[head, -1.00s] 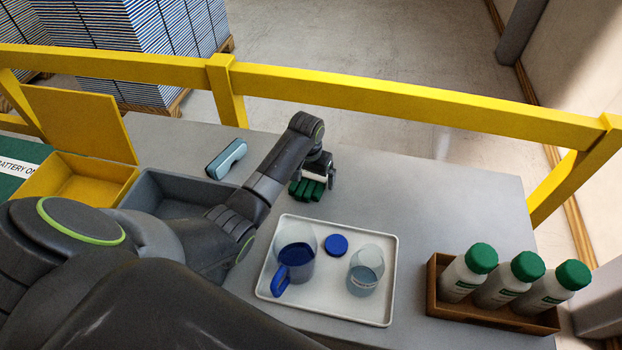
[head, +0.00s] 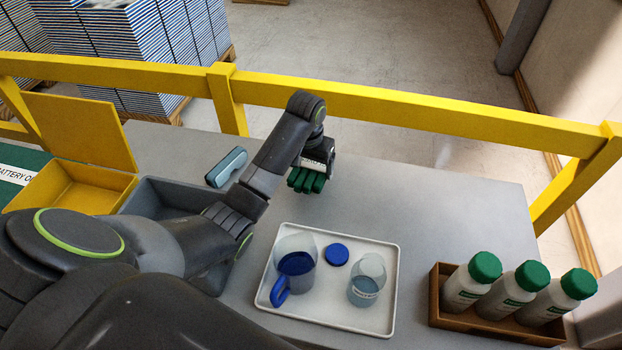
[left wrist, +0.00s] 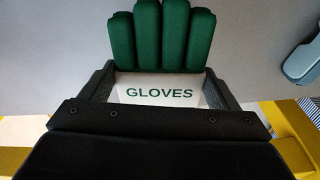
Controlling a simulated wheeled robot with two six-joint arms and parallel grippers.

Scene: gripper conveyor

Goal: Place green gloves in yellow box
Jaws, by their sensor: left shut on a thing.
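The green gloves (head: 307,181) are in my left gripper (head: 318,168), with the green fingers pointing down toward the table. In the left wrist view the gloves (left wrist: 160,40) show a white band reading "GLOVES" between the two jaws (left wrist: 158,92). The gripper is shut on that band. The gloves look a little above the grey table, to the right of the blue-grey case. The yellow box (head: 75,190) stands at the left with its lid raised, and its visible inside looks empty. My left arm hides part of the area in front of it. My right gripper is not in view.
A grey bin (head: 160,192) stands beside the yellow box. A blue-grey case (head: 226,167) lies behind the bin. A white tray (head: 330,318) holds a blue-handled jug, a beaker and a blue cap. A brown crate (head: 450,318) holds green-capped bottles. A yellow rail (head: 420,115) runs behind the table.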

